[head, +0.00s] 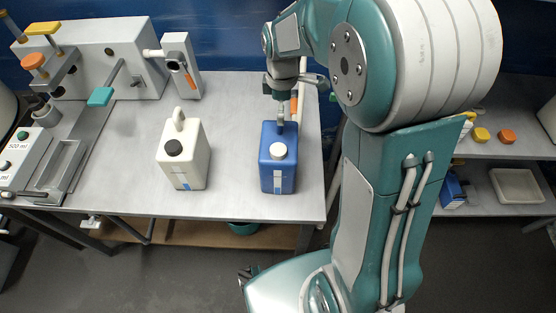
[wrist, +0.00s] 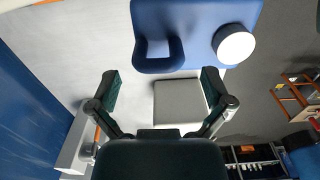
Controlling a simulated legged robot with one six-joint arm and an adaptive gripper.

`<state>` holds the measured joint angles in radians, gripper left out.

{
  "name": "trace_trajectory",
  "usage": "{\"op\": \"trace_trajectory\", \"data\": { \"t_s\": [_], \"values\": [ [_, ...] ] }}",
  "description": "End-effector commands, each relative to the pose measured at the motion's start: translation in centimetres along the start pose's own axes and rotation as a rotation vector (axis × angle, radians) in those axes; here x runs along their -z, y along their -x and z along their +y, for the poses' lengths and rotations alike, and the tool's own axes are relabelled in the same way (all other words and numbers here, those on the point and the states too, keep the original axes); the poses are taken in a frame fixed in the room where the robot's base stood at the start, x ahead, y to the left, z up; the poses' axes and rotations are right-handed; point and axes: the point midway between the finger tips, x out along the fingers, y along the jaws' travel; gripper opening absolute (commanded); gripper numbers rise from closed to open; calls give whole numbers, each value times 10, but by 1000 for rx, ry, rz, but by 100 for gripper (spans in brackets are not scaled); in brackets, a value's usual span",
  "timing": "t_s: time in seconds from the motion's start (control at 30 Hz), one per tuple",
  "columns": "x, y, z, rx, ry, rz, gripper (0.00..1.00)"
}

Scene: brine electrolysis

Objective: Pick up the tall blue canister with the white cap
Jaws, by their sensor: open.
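The tall blue canister (head: 279,177) stands upright near the right front corner of the grey table, its white cap (head: 278,151) facing the front. In the wrist view the canister's blue top (wrist: 188,18), loop handle (wrist: 158,64) and white cap (wrist: 233,44) show at the upper middle and right. My gripper (wrist: 159,78) is open and empty, its two dark fingers spread wider than the handle. The handle lies just ahead of the gap between the fingertips, and I see no contact. In the head view my arm comes down behind the canister and its fingers are mostly hidden.
A white canister with a dark cap (head: 194,165) stands to the left on the table (head: 235,110). Bench equipment (head: 105,60) fills the table's left end. A grey device with an orange part (head: 180,68) stands at the back. A shelf (head: 515,150) is at the right.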

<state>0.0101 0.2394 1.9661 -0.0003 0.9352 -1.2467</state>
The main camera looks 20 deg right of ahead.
Motion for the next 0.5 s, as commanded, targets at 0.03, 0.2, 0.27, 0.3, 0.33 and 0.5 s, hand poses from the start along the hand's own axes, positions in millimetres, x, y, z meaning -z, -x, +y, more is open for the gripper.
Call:
{"op": "trace_trajectory", "data": {
  "t_s": [0.03, 0.2, 0.27, 0.3, 0.33, 0.5],
  "values": [
    [1, -6, 0, 4, 0, -1, 100],
    [7, -33, 2, 5, 1, -1, 100],
    [6, -41, 2, 4, 0, -1, 100],
    [6, -45, 2, 5, 0, -1, 100],
    [6, -47, 2, 4, 0, -1, 100],
    [6, -50, 2, 0, -1, 0, 100]
  ]
}}
